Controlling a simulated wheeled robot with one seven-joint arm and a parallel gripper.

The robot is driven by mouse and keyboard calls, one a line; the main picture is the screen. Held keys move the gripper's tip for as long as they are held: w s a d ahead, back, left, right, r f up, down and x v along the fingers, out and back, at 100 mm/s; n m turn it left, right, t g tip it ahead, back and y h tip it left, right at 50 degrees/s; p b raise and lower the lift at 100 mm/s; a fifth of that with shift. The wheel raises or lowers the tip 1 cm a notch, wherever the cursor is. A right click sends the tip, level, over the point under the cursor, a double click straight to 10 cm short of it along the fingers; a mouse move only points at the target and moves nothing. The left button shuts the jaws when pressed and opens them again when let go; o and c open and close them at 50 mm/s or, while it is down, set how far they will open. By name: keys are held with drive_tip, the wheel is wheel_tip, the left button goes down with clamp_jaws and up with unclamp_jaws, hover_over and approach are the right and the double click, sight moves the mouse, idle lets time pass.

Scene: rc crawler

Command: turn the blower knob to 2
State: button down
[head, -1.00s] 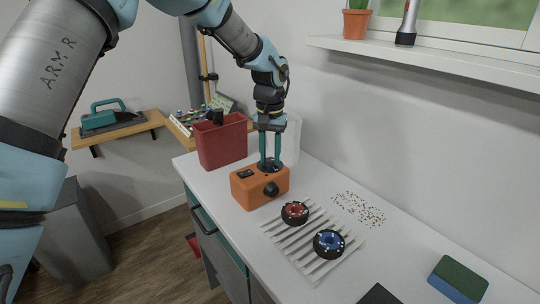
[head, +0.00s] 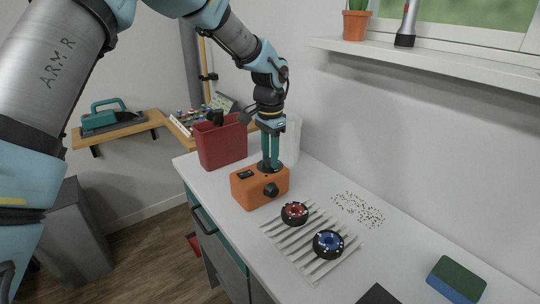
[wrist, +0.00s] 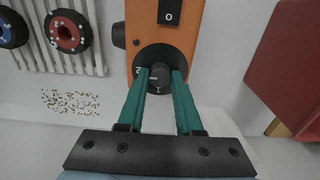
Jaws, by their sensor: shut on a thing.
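The orange blower box (head: 247,192) stands on the white bench with a black round part on its front face. In the wrist view its orange top (wrist: 185,40) shows a black rocker switch marked 0 (wrist: 171,12) and a round black dial (wrist: 148,56) marked 2 and 1. The blower knob (wrist: 162,77) sits on this dial. My gripper (wrist: 163,72) is shut on the knob, one teal finger on each side. A pale mark shows between the fingers near the 2, but its exact setting is hard to read. My gripper (head: 270,167) comes down from above in the head view.
A red bin (head: 222,145) and a whitish translucent container (head: 291,140) stand behind the blower. Two wheels, red-centred (head: 294,211) and blue-centred (head: 328,242), lie on a white slatted rack in front. Small scattered bits (head: 358,209) lie near the wall.

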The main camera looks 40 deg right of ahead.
idle(0.4)
drive_tip(key=c, duration=0.6)
unclamp_jaws()
drive_tip(key=shift+o, duration=0.2)
wheel_tip(320, 180, up, 11)
drive_tip(key=b, duration=0.2)
drive_tip(key=shift+b, duration=0.4)
drive_tip(key=shift+f, duration=0.15)
